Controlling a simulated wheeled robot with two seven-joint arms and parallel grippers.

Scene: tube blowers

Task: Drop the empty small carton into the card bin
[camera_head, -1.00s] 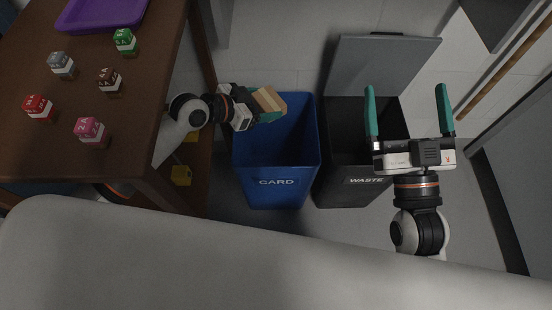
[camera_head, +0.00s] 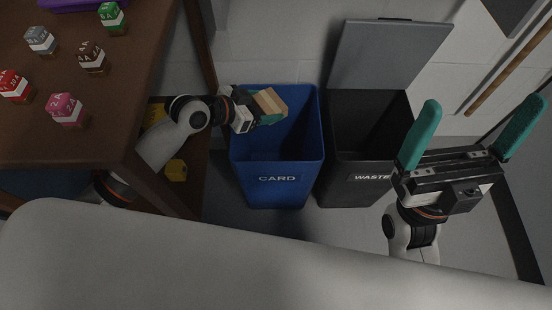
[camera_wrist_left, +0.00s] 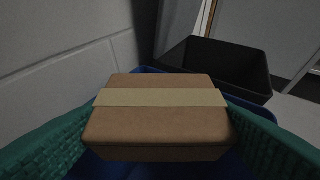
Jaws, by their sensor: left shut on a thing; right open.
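The small carton (camera_head: 268,103) is brown with a pale tape strip. My left gripper (camera_head: 262,112) is shut on it and holds it over the open top of the blue card bin (camera_head: 277,181), near its left side. In the left wrist view the carton (camera_wrist_left: 158,125) sits between the two green fingers, with the blue bin (camera_wrist_left: 262,112) below and behind it. Its inside cannot be seen. My right gripper (camera_head: 474,132) is open and empty, right of the bins.
The dark waste bin (camera_head: 352,190) stands right of the card bin, its grey lid (camera_head: 388,55) raised. A brown table (camera_head: 100,135) on the left carries several small coloured blocks and a purple tray (camera_head: 68,5). A wooden pole (camera_head: 508,65) leans at the right.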

